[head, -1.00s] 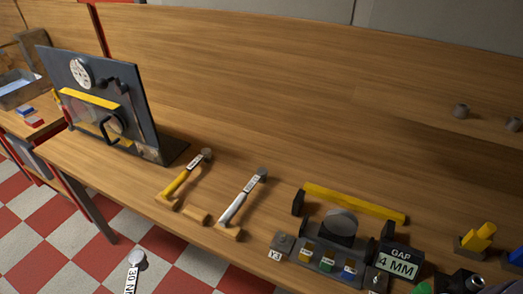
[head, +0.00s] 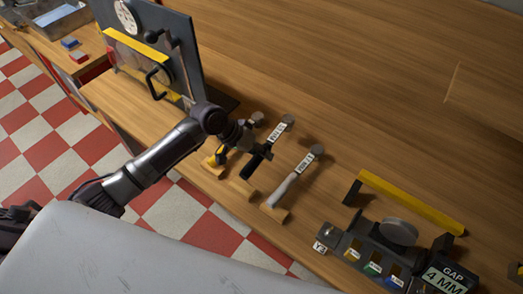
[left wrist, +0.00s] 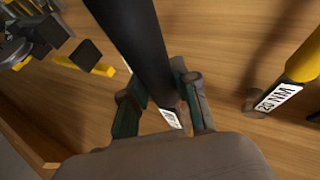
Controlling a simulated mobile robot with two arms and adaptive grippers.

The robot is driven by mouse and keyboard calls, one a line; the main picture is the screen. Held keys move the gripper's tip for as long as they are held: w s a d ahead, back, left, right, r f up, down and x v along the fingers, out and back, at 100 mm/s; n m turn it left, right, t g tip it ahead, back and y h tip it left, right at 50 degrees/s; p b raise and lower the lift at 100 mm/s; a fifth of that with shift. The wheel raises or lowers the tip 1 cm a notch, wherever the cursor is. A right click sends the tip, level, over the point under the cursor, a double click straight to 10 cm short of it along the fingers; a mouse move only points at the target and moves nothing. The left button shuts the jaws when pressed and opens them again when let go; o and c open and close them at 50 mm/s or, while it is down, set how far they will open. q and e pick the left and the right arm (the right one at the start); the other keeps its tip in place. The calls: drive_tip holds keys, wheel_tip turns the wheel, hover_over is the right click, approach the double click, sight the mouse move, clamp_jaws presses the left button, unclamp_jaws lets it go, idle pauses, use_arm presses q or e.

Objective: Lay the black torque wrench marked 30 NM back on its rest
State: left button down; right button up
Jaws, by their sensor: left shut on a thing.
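The black torque wrench (head: 262,160) lies slanted between a yellow-handled and a grey-handled wrench, its round head up and right. A white label sits near its head, too small to read here. My left gripper (head: 254,146) is shut on it below the label. In the left wrist view the black handle (left wrist: 138,45) runs between the gripper's fingers (left wrist: 160,88), with the label partly hidden. The middle wooden rest (head: 241,189) is under the handle's lower end; I cannot tell whether they touch. My right gripper is not in view.
The yellow wrench (left wrist: 305,60), marked 20 NM, is close by on one side. The grey-handled wrench (head: 287,188) lies on its own rest on the other. A dark upright panel (head: 165,50) stands behind the arm. A gauge fixture (head: 415,212) is at right.

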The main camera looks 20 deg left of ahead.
use_arm(q)
drive_tip(key=shift+w, duration=0.15)
drive_tip(key=shift+a, duration=0.1)
drive_tip(key=shift+w, duration=0.1)
drive_tip(key=shift+r+p, duration=0.1)
drive_tip(key=shift+p, duration=0.5)
wheel_tip(320, 180, down, 5)
drive_tip(key=b, duration=0.3)
drive_tip(key=shift+f+b, duration=0.4)
drive_tip(key=shift+f, duration=0.1)
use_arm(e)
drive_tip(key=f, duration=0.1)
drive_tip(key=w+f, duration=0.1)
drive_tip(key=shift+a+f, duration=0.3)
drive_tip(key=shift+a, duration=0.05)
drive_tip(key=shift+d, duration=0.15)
